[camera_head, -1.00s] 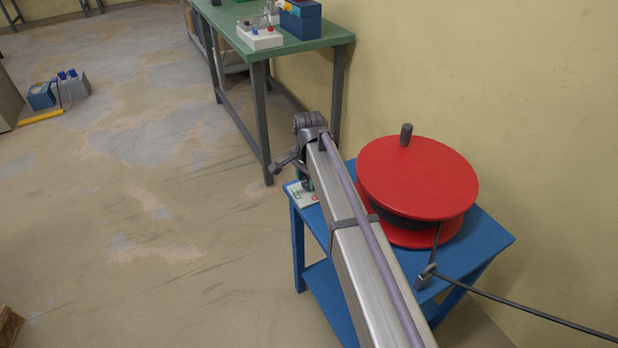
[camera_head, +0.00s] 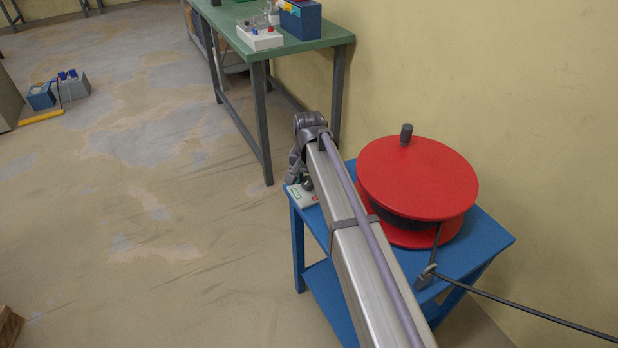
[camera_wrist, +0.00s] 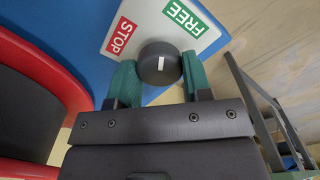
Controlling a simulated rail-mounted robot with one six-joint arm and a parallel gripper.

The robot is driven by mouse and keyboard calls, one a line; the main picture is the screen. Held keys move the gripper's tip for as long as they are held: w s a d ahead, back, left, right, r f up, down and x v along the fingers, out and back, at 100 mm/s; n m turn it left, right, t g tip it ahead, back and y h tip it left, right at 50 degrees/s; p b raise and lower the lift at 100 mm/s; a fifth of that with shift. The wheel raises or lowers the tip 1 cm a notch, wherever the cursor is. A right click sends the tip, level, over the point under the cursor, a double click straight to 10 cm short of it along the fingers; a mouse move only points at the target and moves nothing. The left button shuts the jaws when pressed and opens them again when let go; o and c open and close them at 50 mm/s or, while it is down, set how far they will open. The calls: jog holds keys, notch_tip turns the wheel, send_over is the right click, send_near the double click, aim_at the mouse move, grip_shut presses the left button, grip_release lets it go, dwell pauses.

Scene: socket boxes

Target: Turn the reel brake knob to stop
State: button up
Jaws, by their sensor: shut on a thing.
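The reel brake knob (camera_wrist: 150,72) is a dark round knob with a white line on its top, on a white plate (camera_wrist: 212,40). The line runs about straight up and down in the wrist view, between a red STOP label (camera_wrist: 120,36) and a green FREE label (camera_wrist: 183,18). I cannot tell which end is its pointer. My gripper (camera_wrist: 160,64) has its green fingers on both sides of the knob, shut on it. In the head view the plate (camera_head: 303,196) shows at the blue table's left corner; my arm hides most of the gripper and the knob.
The red reel (camera_head: 418,178) stands on the blue table (camera_head: 480,245), close to my arm. Its black cable (camera_head: 520,308) runs off to the lower right. A green bench (camera_head: 310,42) with boxes on it stands behind, along the wall. The floor at left is mostly open.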

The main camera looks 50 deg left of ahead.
aim_at(308, 179)
jog(key=n, duration=0.5)
jog(key=shift+n, duration=0.3)
jog(key=n, duration=0.5)
jog(key=shift+n, duration=0.4)
jog(key=o, duration=0.9)
jog(key=shift+o, duration=0.2)
notch_tip(308, 179, up, 11)
jog(key=p, duration=1.1)
jog(key=shift+f, duration=0.1)
